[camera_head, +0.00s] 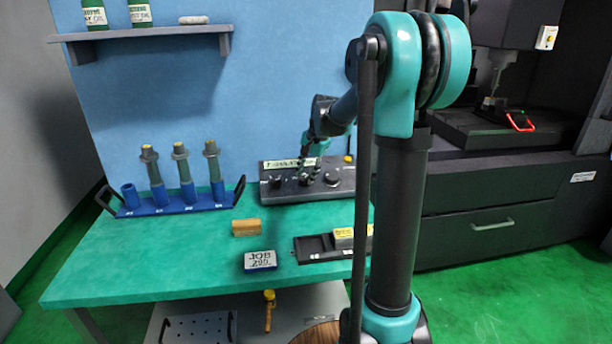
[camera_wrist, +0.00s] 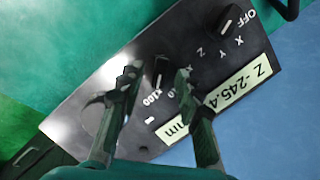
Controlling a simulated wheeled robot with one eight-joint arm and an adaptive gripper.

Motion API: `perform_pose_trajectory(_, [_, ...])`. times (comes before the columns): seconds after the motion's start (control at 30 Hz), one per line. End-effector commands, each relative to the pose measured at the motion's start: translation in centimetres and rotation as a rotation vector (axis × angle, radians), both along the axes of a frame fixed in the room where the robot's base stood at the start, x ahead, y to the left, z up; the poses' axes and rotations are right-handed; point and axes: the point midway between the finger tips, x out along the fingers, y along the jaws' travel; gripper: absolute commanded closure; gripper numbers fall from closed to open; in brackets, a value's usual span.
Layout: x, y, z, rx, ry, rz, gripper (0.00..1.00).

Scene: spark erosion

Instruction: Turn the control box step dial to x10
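The control box (camera_head: 345,187) is a dark box at the back of the green bench. In the wrist view its sloped panel (camera_wrist: 70,128) runs diagonally. The step dial (camera_wrist: 160,70) is a small dark knob with a light mark. "x100" is readable beside it, and another label is partly hidden by a finger. I cannot tell for sure which label the mark meets. My gripper (camera_wrist: 155,82) is open, with one finger on each side of the step dial; contact is not clear. In the head view my gripper (camera_head: 308,168) is over the box's middle.
The axis dial (camera_wrist: 230,20) with OFF, X, Y, Z is near the right finger. A display plate (camera_wrist: 240,85) reads Z -245.4. A blue electrode rack (camera_head: 135,211) and wooden block (camera_head: 246,227) stand on the bench.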

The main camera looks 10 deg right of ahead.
Motion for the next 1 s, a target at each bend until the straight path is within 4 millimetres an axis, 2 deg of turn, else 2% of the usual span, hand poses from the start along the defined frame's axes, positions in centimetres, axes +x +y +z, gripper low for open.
perform_pose_trajectory(0.13, [0.15, 0.13, -0.67, 0.0, 0.0, 0.0, 0.66])
perform_pose_trajectory(0.37, [0.16, 0.13, -0.73, 0.0, 0.0, 0.0, 0.66])
perform_pose_trajectory(0.47, [0.16, 0.13, -0.72, 0.0, 0.0, 0.0, 0.74])
perform_pose_trajectory(0.67, [0.15, 0.12, -0.71, 0.0, 0.0, 0.0, 0.99])
perform_pose_trajectory(1.0, [0.16, 0.13, -0.7, -0.006, 0.0, 0.013, 1.0])
